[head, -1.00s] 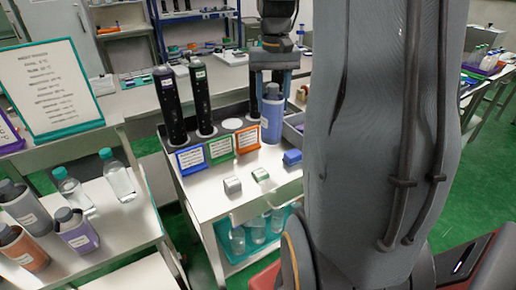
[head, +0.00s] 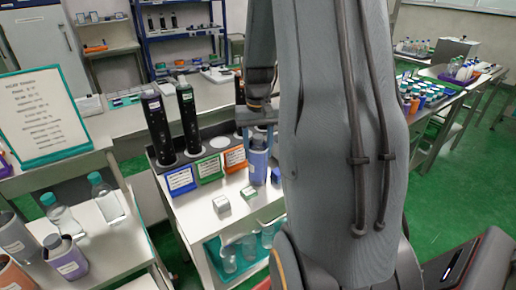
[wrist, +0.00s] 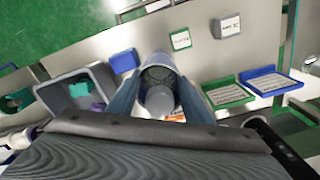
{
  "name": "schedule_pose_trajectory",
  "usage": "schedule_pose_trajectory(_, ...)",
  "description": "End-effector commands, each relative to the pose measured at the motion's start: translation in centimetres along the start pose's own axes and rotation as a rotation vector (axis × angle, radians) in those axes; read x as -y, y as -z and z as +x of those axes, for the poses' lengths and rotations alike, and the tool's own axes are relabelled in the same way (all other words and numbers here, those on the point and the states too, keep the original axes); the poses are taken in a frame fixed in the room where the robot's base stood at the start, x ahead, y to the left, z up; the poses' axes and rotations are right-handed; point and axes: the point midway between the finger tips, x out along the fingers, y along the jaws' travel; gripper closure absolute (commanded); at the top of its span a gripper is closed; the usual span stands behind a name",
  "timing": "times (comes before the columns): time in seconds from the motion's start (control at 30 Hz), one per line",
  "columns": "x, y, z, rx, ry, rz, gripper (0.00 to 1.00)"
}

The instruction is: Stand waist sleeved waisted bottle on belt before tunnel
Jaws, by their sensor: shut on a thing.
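A bottle with a grey cap and blue-violet sleeve (head: 258,166) is held upright by my gripper (head: 258,140) above the right part of the white bench. In the wrist view the bottle (wrist: 160,98) sits between both fingers, seen from above with its cap toward me. My gripper (wrist: 160,100) is shut on it. The bottle's base is hidden from the wrist, so I cannot tell whether it touches anything. I cannot make out a belt or a tunnel in these views.
Two tall dark cylinders (head: 188,122) stand behind blue, green and orange placards (head: 208,167). Small blocks (head: 221,203) lie on the bench front. A grey bin (wrist: 62,97) is beside the held bottle. Clear and sleeved bottles (head: 66,256) stand on the left bench. Green floor is open at right.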

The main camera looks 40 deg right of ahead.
Motion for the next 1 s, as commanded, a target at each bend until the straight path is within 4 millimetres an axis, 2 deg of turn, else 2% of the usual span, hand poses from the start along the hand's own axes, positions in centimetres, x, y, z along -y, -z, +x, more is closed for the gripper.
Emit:
schedule_pose_trajectory(0.17, 0.0, 0.0, 0.2, 0.0, 0.0, 0.0, 1.0)
schedule_pose_trajectory(0.2, 0.0, 0.0, 0.2, 0.0, 0.0, 0.0, 0.49)
schedule_pose_trajectory(0.3, 0.0, 0.0, 0.2, 0.0, 0.0, 0.0, 0.36)
schedule_pose_trajectory(0.67, 0.0, 0.1, -0.2, -0.002, 0.0, 0.0, 0.36)
schedule_pose_trajectory(0.87, 0.0, 0.2, -2.8, -0.007, 0.0, 0.0, 0.36)
schedule_pose_trajectory(1.0, 0.0, 0.2, -5.7, -0.007, 0.0, 0.0, 0.36)
